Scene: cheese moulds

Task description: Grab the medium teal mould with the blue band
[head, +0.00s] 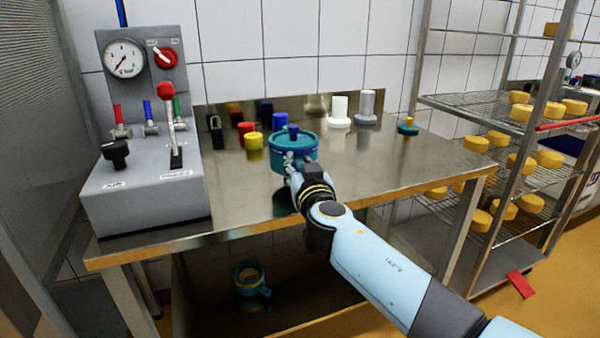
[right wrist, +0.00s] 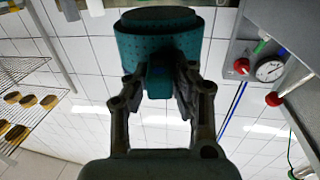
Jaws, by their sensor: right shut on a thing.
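A teal mould (head: 293,152) with a round lid-like top is over the middle of the steel table. A blue knob shape shows at its top. In the right wrist view the mould (right wrist: 158,45) fills the top centre, dark and dotted with small holes. My right gripper (head: 291,165) is shut on its near side, with its fingers either side of a teal tab (right wrist: 159,82). My left gripper is not in view.
A grey press box (head: 145,190) with gauge and levers stands left on the steel table (head: 235,205). Yellow (head: 254,141), red, blue and white pieces stand behind the mould. Another teal mould (head: 250,280) sits on the lower shelf. A cheese rack (head: 505,145) is at right.

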